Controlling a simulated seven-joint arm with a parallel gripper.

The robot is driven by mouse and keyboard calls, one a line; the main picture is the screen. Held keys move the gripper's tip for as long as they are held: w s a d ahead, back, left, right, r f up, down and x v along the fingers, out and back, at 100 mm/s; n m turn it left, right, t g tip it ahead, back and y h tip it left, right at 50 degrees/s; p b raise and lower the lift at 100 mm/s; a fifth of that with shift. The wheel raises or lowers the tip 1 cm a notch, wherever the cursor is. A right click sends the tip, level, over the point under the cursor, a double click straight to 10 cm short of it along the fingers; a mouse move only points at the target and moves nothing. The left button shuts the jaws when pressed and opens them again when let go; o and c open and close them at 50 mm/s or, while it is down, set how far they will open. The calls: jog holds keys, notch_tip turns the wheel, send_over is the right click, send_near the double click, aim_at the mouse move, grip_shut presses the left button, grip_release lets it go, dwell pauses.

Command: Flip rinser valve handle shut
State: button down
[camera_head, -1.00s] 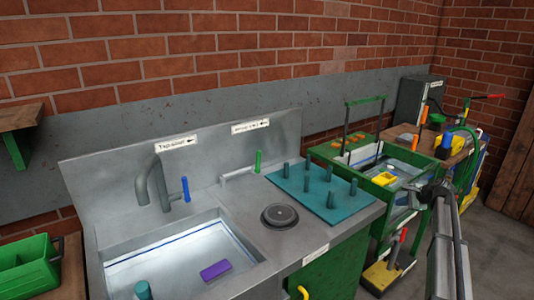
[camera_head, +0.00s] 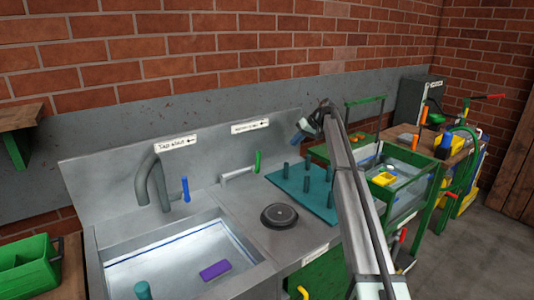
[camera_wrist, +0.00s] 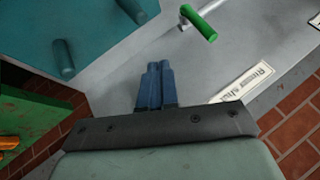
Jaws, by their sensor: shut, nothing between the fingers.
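The green rinser valve handle (camera_head: 257,161) stands upright at the end of a pale pipe (camera_head: 237,176) by the sink's back panel, below a white label with an arrow (camera_head: 250,126). In the wrist view the handle (camera_wrist: 202,22) is near the top, and the label (camera_wrist: 248,76) reads roughly "Rinser shut". My gripper (camera_head: 299,134) is to the right of the handle and above the counter. Its blue fingers (camera_wrist: 157,68) are together and empty, apart from the handle.
A black round rinser disc (camera_head: 279,216) sits in front of the handle. A teal peg mat (camera_head: 316,202) lies to the right. The tap (camera_head: 156,180) with a blue handle (camera_head: 185,189) stands left, above the sink basin holding a purple block (camera_head: 215,271).

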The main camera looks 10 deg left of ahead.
jog(key=a+r+n, duration=0.1)
jog(key=a, duration=0.2)
send_near(257, 161)
jog(key=shift+n+g, duration=0.3)
jog(key=shift+w+a+f, duration=0.35)
jog(key=shift+w+f, duration=0.25)
jog(key=shift+f, duration=0.05)
jog(key=shift+w+a+f, duration=0.4)
jog(key=shift+w+f, duration=0.2)
jog(key=shift+f, duration=0.05)
jog(key=shift+w+a+f, duration=0.35)
jog(key=shift+w+f, duration=0.25)
jog(key=shift+f, duration=0.05)
